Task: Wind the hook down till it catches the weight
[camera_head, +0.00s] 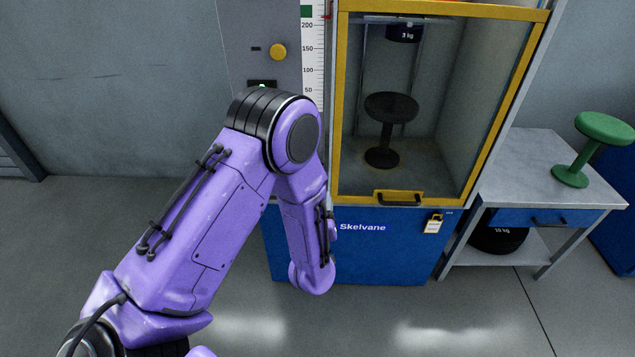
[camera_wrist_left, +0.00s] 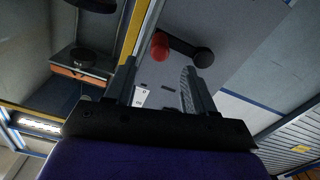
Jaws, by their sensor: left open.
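The black weight marked 3 kg (camera_head: 404,32) is high inside the yellow-framed test cabinet (camera_head: 340,110). A dark round stool (camera_head: 391,107) stands on the cabinet floor below it, apart from it. I cannot make out the hook. My left arm reaches across the left side of the cabinet in the head view, and its gripper is hidden there. In the left wrist view my left gripper (camera_wrist_left: 160,68) is open and empty. A crank with a red knob (camera_wrist_left: 160,47) and a dark arm (camera_wrist_left: 183,45) is just beyond its fingertips. My right gripper is not in view.
A yellow button (camera_head: 278,51) and a height scale (camera_head: 312,70) are on the grey panel left of the cabinet. At right, a table (camera_head: 535,165) bears a green stool (camera_head: 603,128), with a 10 kg weight (camera_head: 500,238) beneath.

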